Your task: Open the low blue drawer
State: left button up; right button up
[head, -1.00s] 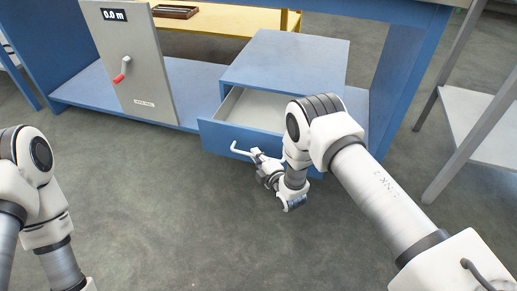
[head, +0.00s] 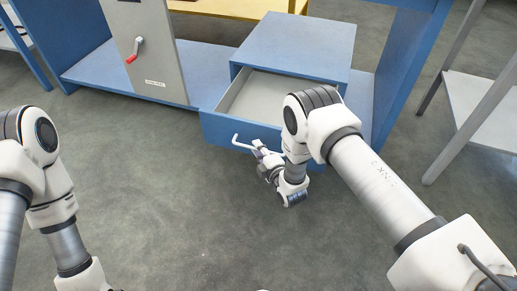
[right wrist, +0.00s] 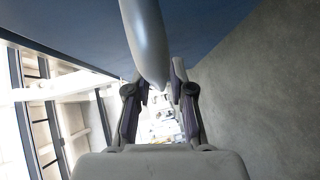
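The low blue drawer (head: 228,130) stands partly pulled out of its blue cabinet (head: 295,45), and its pale inside (head: 265,97) shows. Its light bar handle (head: 240,142) sticks out from the front. My right gripper (head: 262,150) is at the right part of this handle, low in front of the drawer. In the right wrist view the grey handle bar (right wrist: 146,40) runs down between the two fingers of the gripper (right wrist: 158,92), which look closed around it. My left arm shows at the left, but its gripper is out of view.
A grey panel with a red-tipped crank (head: 135,50) stands left of the drawer on the blue shelf (head: 85,68). A grey table (head: 480,105) is at the right. The floor (head: 165,190) in front of the drawer is clear.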

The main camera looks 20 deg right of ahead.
dwell(0.3)
jog(key=v, duration=1.2)
jog(key=shift+r, duration=0.1)
jog(key=s+d+f+m+g+h, duration=0.1)
jog(key=s+d+f+m+g, duration=0.15)
jog(key=s+m+g, duration=0.5)
jog(key=s+d+f+m+g+h, duration=0.1)
jog(key=s+f+m+g, duration=0.3)
jog(key=s, duration=0.7)
jog(key=s+d+f+m+g+h, duration=0.1)
jog(key=s+d+m+g, duration=0.1)
jog(key=s+m+g, duration=0.5)
notch_tip(320, 180, up, 34)
jog(key=s+t+p, duration=0.2)
jog(key=p, duration=3.2)
jog(key=shift+s+d+f, duration=0.15)
jog(key=shift+s+d, duration=0.05)
jog(key=shift+s, duration=0.1)
